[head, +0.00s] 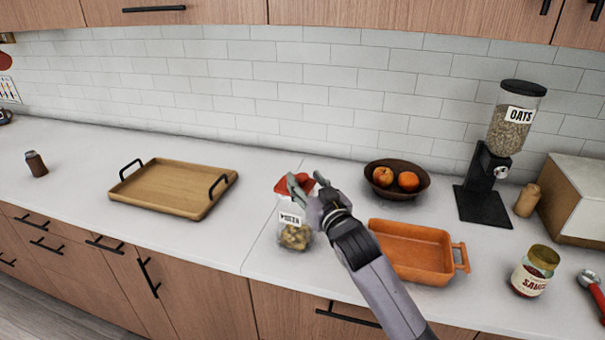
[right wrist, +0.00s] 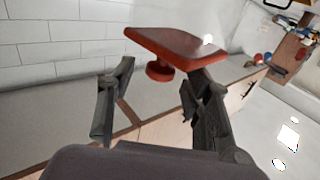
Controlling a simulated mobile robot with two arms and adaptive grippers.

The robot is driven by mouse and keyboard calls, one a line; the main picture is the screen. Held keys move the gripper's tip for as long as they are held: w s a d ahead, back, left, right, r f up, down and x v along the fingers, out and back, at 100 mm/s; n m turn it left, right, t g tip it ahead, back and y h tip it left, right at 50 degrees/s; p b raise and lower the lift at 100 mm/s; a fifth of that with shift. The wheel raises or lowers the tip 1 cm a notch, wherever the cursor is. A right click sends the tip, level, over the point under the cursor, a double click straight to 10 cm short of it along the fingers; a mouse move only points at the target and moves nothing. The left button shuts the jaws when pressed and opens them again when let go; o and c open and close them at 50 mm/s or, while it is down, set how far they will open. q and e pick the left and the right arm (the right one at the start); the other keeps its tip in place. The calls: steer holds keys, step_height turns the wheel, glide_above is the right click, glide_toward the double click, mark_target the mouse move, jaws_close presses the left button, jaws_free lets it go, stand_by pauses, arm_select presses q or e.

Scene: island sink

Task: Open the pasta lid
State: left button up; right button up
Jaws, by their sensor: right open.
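The clear pasta jar (head: 294,237) stands on the counter near the front edge, with a white label and pasta inside. Its red lid (head: 281,186) sits at the top, partly hidden by my right gripper (head: 306,182). In the right wrist view the lid (right wrist: 180,42) is a tilted red slab with a round red knob or plug (right wrist: 159,72) under it. My right gripper is open, its fingers (right wrist: 158,82) on either side below the slab. The right finger overlaps the lid's edge; I cannot tell whether they touch. The jar body is not clear there. My left gripper is out of view.
An orange baking dish (head: 452,258) lies right of the jar, under my right arm. A fruit bowl (head: 397,192) is behind it. An oats dispenser (head: 484,208) and a sauce jar (head: 532,272) stand farther right. A wooden tray (head: 172,188) lies left, with clear counter between.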

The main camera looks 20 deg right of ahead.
steer(key=shift+w+a, duration=0.15)
steer(key=shift+w, duration=1.05)
jaws_close()
